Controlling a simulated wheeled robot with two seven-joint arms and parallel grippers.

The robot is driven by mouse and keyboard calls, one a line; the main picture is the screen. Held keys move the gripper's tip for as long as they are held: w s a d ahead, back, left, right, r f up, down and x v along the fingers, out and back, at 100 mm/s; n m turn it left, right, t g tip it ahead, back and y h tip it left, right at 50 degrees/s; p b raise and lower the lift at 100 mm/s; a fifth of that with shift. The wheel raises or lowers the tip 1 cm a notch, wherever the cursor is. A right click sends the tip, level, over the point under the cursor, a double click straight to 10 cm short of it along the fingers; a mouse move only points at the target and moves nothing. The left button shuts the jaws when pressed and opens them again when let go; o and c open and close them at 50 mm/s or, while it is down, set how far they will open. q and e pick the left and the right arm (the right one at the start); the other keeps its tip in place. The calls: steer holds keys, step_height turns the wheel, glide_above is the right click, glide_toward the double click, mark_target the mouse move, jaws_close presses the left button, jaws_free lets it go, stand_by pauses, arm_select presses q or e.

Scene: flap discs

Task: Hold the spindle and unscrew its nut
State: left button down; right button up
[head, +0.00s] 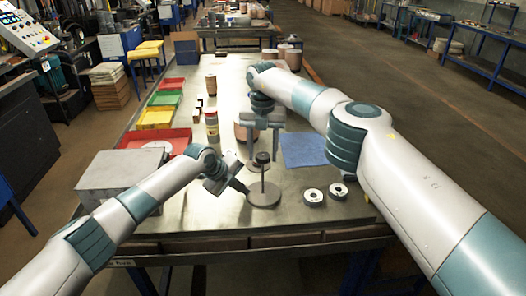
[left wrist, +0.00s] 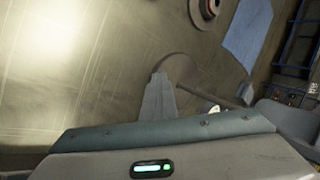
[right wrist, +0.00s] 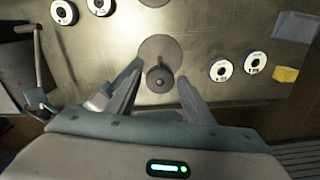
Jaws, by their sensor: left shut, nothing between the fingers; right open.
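The spindle stands upright on a round grey base (head: 263,195), with a thin rod and a dark round nut (head: 262,157) near its top. In the right wrist view the nut (right wrist: 160,78) lies between my right fingers, with a gap on each side, and the base (right wrist: 158,46) shows beyond it. My right gripper (head: 264,146) is open, pointing down over the spindle top. My left gripper (head: 246,189) is shut and empty, its tips beside the rod just left of it, low over the base. In the left wrist view its fingers (left wrist: 160,80) overlap the base's edge.
Two flap discs (head: 325,194) lie to the right of the base near the table's front. A blue mat (head: 303,149) lies behind them. A grey box (head: 125,175) stands at left, with red, yellow and green trays (head: 156,117) behind. Containers (head: 211,115) stand farther back.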

steer(key=m, duration=2.4)
steer(key=shift+w+m, duration=0.1)
steer(key=shift+m, duration=0.3)
steer(key=c, duration=0.8)
steer(key=shift+o, duration=0.2)
